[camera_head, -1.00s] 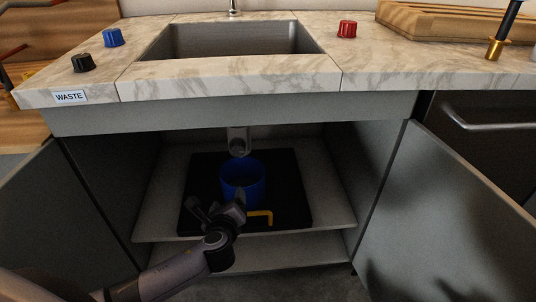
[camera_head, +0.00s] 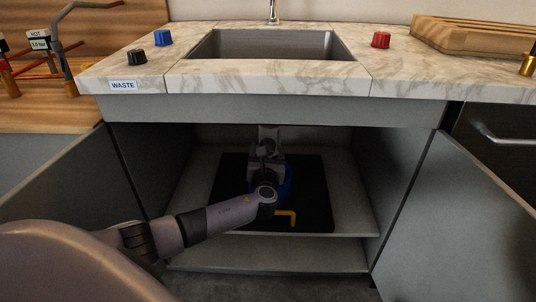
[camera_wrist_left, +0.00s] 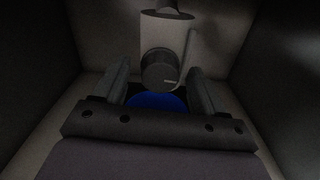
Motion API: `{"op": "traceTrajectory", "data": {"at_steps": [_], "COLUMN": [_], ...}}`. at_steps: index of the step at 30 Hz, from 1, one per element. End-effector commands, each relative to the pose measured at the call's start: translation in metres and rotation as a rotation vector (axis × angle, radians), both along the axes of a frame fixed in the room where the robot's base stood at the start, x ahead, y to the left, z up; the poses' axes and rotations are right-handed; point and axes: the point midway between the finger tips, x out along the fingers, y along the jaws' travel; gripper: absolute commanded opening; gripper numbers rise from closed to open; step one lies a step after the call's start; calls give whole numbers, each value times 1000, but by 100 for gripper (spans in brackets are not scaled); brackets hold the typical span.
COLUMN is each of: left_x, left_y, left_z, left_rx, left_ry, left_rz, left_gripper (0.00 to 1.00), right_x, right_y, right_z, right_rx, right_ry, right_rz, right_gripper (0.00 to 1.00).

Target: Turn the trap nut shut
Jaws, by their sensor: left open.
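The sink trap (camera_head: 268,132) hangs under the basin inside the open cabinet, mostly hidden behind my left gripper in the head view. In the left wrist view, the grey trap body (camera_wrist_left: 172,34) is above and the round dark trap nut (camera_wrist_left: 158,71) is ahead, with a light mark on its face. My left gripper (camera_head: 267,150) is open; in the left wrist view its fingers stand to either side of the nut, and I cannot tell whether they touch it. My right gripper is not in view.
A blue bucket (camera_head: 287,183) stands below on a black mat (camera_head: 316,190), partly hidden by my arm. It also shows in the left wrist view (camera_wrist_left: 158,101). A yellow bent piece (camera_head: 286,218) lies at the mat's front. Open doors (camera_head: 462,215) flank the cabinet.

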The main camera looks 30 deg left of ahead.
Motion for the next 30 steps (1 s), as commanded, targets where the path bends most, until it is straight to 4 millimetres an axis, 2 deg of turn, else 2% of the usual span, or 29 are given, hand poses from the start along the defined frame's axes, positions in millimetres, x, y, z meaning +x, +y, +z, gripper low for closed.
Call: {"op": "traceTrajectory", "data": {"at_steps": [4, 11, 12, 17, 30], "left_x": [7, 7, 7, 7, 7], "left_y": [4, 4, 4, 4, 5], "left_z": [0, 0, 0, 0, 0], "left_rx": [-2, -2, -2, -2, -49], "left_ry": [0, 0, 0, 0, -30], "left_rz": [-1, -1, -1, -1, 0], "left_gripper": [71, 71, 68, 16, 15], "right_x": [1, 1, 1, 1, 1], "right_y": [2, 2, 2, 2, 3], "right_z": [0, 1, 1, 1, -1], "right_rx": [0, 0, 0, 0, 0], "right_ry": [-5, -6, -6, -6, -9], "right_rz": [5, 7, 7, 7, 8], "right_gripper": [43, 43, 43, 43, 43]}}
